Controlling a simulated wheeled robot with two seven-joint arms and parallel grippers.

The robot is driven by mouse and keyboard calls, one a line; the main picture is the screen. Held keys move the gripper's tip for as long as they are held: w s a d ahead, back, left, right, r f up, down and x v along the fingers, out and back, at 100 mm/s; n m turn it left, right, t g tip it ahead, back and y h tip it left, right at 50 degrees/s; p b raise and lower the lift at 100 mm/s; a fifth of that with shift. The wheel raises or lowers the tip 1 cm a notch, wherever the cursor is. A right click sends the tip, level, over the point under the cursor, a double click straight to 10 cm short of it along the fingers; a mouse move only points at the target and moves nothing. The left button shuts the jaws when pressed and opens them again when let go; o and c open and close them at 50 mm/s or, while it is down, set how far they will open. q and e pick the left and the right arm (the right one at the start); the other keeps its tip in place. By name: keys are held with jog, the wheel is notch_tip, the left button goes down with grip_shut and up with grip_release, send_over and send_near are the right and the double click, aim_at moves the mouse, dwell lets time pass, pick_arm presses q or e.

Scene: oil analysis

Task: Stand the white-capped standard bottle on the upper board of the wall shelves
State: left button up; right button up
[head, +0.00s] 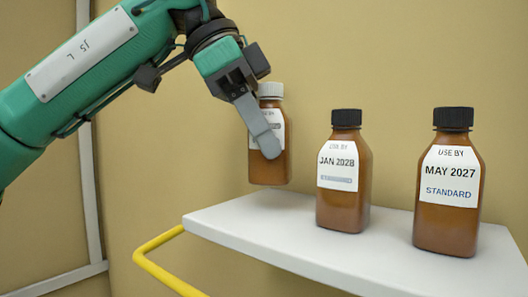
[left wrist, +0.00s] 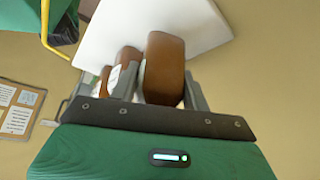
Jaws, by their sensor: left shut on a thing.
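The white-capped bottle (head: 268,160) is brown with a white label, partly hidden by a finger in the head view. My left gripper (head: 264,145) is shut on it and holds it upright. My right gripper is not in view.
Two black-capped brown bottles stand on the board: one labelled JAN 2028 (head: 343,175) in the middle, one labelled MAY 2027 STANDARD (head: 448,190) at the right. A yellow rail (head: 155,262) runs by the board's left end. A notice board (left wrist: 18,108) shows at the wrist view's left.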

aim_at(264, 159)
pick_arm(q)
notch_tip(264, 159, down, 2)
jog(key=shift+s+p, duration=0.1)
jog(key=shift+p, duration=0.2)
jog(key=shift+f, duration=0.45)
jog(key=shift+f, duration=0.1)
jog(key=shift+f, duration=0.15)
jog(key=o, duration=1.1)
